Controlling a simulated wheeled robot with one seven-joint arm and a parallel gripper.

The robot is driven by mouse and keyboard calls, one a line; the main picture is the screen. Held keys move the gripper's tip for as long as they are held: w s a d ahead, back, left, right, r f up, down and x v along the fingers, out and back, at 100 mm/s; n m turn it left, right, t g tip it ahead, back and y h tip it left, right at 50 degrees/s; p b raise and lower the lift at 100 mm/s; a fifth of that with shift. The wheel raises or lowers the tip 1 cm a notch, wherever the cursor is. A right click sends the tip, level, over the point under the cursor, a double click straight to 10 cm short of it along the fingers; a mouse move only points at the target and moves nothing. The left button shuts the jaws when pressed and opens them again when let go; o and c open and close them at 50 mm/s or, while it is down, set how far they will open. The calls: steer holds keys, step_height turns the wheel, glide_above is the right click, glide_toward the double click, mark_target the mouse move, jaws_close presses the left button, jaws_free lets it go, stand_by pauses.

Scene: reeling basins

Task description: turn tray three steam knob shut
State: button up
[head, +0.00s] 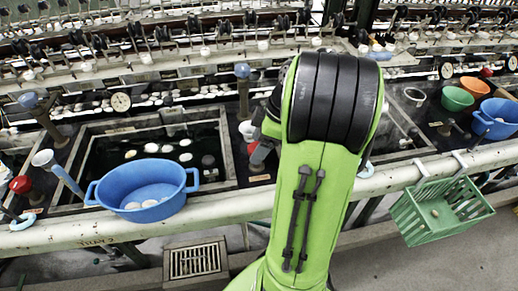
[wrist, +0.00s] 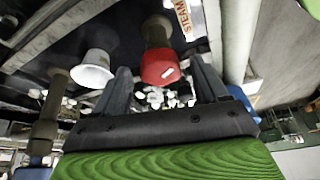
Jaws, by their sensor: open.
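A red knob (wrist: 160,67) on a brown stem shows in the wrist view, with a plate reading STEAM (wrist: 183,18) beside it. My gripper (wrist: 160,64) is open, with one finger on each side of the red knob. Gaps show between knob and fingers, and I see no clear contact. In the head view, a bit of the red knob (head: 252,149) shows beside my gripper (head: 263,152); my green arm hides most of this area. The rail at front left carries the marking TRAY 3 (head: 97,240).
A white knob (wrist: 93,68) stands just left of the left finger. A blue basin (head: 142,207) with pale cocoons sits at the tray's front edge. Another red knob (head: 21,185) is at far left. A green basket (head: 410,212) hangs on the rail at right.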

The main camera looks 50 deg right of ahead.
steer(key=shift+c, duration=0.2)
steer(key=c, duration=1)
steer(key=shift+a+m, duration=0.1)
steer(key=shift+m, duration=0.2)
steer(key=shift+a+m+t+h+b, duration=0.1)
steer(key=shift+m+t+h+b, duration=0.3)
steer(key=shift+m, duration=0.95)
steer(key=shift+m+t+h+b, duration=0.2)
steer(key=shift+m+h, duration=0.4)
steer(key=shift+m, duration=0.75)
steer(key=o, duration=1)
steer(key=shift+o, duration=0.2)
steer(key=shift+s+r, duration=0.1)
steer(key=shift+r, duration=0.05)
